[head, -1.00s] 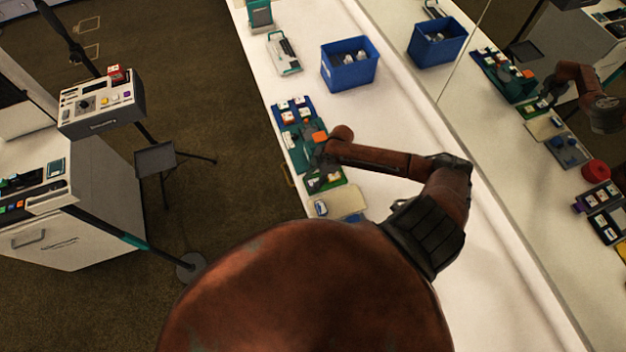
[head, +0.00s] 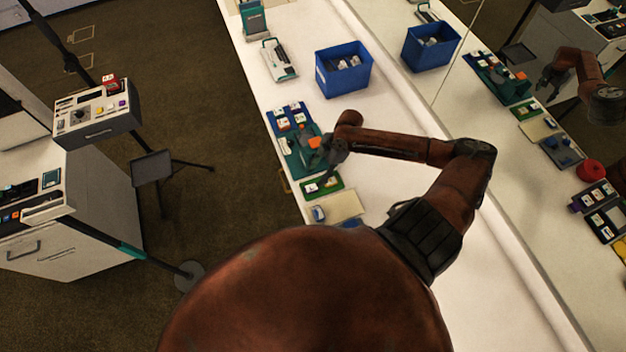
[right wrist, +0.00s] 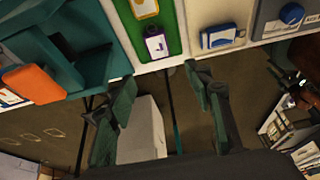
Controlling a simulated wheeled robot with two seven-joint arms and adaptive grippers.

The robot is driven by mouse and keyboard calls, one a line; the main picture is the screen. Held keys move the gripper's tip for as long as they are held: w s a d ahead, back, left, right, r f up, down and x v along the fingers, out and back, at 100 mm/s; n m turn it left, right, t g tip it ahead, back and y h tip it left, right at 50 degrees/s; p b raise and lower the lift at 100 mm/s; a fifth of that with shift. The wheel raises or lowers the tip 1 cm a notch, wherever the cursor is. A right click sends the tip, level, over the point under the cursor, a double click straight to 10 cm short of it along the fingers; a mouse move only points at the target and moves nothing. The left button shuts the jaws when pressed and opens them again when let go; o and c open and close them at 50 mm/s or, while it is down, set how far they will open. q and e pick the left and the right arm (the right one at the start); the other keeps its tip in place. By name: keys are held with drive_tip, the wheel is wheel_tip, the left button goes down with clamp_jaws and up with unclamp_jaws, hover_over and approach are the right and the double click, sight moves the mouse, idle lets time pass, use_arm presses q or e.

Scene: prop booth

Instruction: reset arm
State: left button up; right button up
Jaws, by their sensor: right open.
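My right gripper (head: 332,158) hangs over the near edge of the white counter, beside the teal tray (head: 298,152) and the green tray (head: 332,186). In the right wrist view its two dark fingers (right wrist: 165,105) are spread apart with nothing between them. Past the fingers the view shows the floor below the counter edge. An orange block (head: 315,142) sits on the teal tray, close to the gripper, and also shows at the left of the right wrist view (right wrist: 34,84). My left gripper is not in view.
A blue bin (head: 322,82) with pale items stands farther along the white counter (head: 390,105). A beige tray (head: 347,206) lies nearer than the green one. A mirror runs along the right. A panel stand (head: 98,137) and a white cabinet (head: 75,235) stand across the floor.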

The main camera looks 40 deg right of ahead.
sight(307, 189)
drive_tip(key=shift+v, duration=1.25)
drive_tip(key=x, duration=1.2)
